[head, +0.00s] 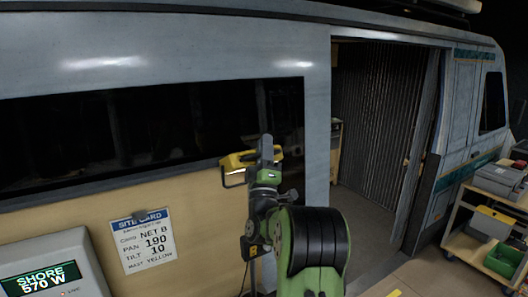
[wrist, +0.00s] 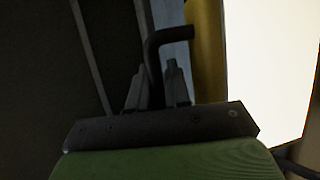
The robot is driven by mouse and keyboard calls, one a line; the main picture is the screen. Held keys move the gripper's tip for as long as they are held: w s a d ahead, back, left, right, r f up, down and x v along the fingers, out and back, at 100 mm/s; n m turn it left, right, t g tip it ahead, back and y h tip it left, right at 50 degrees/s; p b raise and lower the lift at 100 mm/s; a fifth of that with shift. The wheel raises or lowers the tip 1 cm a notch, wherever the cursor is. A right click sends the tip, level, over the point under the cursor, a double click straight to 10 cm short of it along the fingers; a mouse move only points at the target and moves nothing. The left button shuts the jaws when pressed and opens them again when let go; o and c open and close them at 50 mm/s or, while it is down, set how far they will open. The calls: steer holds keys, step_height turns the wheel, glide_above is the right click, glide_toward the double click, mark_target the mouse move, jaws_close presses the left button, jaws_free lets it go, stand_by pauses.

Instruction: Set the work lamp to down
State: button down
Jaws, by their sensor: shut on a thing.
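The work lamp (head: 236,160) is a yellow housing on the van's side, just below the dark window, with a thin dark bracket at its lower left. My gripper (head: 266,143) is in front of its right part and hides some of it. In the wrist view my gripper (wrist: 157,82) is shut on a dark bent bar (wrist: 154,52), which looks like the lamp's handle. The bar rises between the fingers and bends right. The lamp's yellow edge (wrist: 206,50) and a bright white lit face (wrist: 265,65) are right of it.
A site card (head: 143,240) hangs on the tan lower panel. A grey box with a green SHORE display (head: 40,279) is at lower left. The van's doorway (head: 380,130) is open to the right. A cart with cases (head: 490,215) stands at far right.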

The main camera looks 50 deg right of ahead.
steer(key=shift+d+f, duration=0.1)
steer(key=shift+f, duration=0.15)
steer(key=c, duration=1.5)
jaws_free()
steer(key=shift+o, duration=0.3)
steer(key=shift+s, duration=0.1)
steer(key=shift+r, duration=0.1)
steer(key=b+v, duration=0.8)
steer(key=v, duration=0.8)
steer(key=shift+r, duration=0.15)
